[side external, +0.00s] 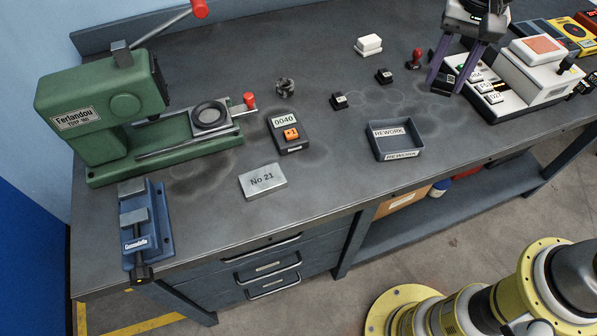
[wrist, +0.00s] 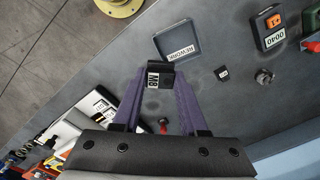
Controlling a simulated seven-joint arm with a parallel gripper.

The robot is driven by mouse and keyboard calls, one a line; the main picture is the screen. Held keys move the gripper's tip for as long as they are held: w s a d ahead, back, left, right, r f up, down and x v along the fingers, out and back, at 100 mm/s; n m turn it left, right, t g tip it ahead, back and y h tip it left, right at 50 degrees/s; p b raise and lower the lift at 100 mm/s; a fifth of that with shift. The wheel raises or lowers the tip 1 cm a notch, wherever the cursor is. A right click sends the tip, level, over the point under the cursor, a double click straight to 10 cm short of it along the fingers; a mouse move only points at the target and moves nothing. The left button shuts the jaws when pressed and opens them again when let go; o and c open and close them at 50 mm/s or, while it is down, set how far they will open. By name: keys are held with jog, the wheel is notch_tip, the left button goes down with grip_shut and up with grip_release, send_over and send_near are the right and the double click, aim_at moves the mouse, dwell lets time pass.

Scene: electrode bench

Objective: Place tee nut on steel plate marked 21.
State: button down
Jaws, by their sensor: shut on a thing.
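The steel plate marked No 21 (side external: 262,190) lies flat near the bench's front edge in the side view, with nothing on its top. It is not in the wrist view. My gripper (side external: 446,88) is at the right in the side view, far from the plate. In the wrist view my gripper (wrist: 160,78) is shut on a dark block labelled M8 (wrist: 163,67), which looks like the tee nut. The block is between the purple fingertips. It is hard to make out in the side view.
The REWORK tray (side external: 397,155) and the 0040 block with an orange piece (side external: 287,148) lie between my gripper and the plate. Small black labelled blocks (side external: 339,101) (side external: 384,76) stand behind. A green press (side external: 110,105) and blue vise (side external: 145,225) are left.

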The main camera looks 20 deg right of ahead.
jog(key=s+a+f+n, duration=0.1)
jog(key=s+a+n, duration=0.25)
jog(key=a, duration=0.75)
jog(key=s+a+n, duration=0.3)
jog(key=a+n, duration=0.2)
jog(key=a, duration=0.5)
send_over(262, 179)
jog(key=f, duration=0.6)
jog(key=d+f, duration=0.1)
jog(key=f, duration=0.2)
jog(key=shift+s, duration=0.3)
jog(key=shift+w+a+f, duration=0.3)
jog(key=shift+a+f, duration=0.15)
jog(key=shift+f, duration=1.6)
jog(key=shift+f, duration=0.1)
jog(key=shift+c, duration=2.2)
grip_release()
